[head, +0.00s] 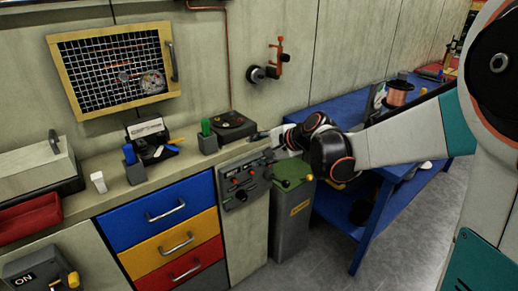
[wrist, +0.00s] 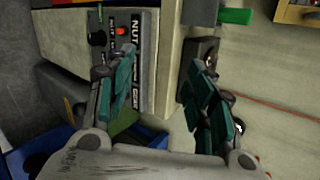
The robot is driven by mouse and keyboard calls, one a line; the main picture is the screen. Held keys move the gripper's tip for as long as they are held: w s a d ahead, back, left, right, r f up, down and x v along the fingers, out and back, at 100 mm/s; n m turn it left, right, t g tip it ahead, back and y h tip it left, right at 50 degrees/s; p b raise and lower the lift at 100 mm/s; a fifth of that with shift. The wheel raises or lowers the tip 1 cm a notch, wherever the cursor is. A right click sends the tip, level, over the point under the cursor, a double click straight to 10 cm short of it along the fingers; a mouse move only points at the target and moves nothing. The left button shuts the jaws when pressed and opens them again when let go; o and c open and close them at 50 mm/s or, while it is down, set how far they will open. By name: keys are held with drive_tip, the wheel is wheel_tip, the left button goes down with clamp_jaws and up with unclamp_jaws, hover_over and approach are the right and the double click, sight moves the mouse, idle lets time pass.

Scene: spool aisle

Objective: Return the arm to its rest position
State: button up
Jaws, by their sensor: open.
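My gripper (wrist: 160,95) is open and empty in the wrist view, its two green-padded fingers well apart. Between them show the counter edge and the pale wall. In the head view my arm reaches in from the right, and my gripper (head: 262,134) is at the right end of the counter, close to the black turntable-like box (head: 232,126) and above the grey switch panel (head: 243,180). In the head view the fingertips are small and partly hidden by my wrist. The switch panel (wrist: 122,60) also shows behind the left finger in the wrist view.
A grey bin with a green lid (head: 292,215) stands below my wrist. A blue workbench (head: 375,190) with a copper spool (head: 397,95) is to the right, under my arm. Counter items include a green-handled holder (head: 208,142). Drawers (head: 165,205) are below; floor is clear at front right.

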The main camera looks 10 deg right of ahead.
drive_tip(key=s+d+n+g+h, duration=0.1)
drive_tip(key=s+d+n+h, duration=0.2)
drive_tip(key=s+n, duration=0.4)
drive_tip(key=s+d+n+h, duration=0.3)
drive_tip(key=s+n, duration=0.3)
drive_tip(key=s, duration=1.9)
drive_tip(key=shift+r+n+g, duration=0.2)
drive_tip(key=shift+n+g, duration=0.2)
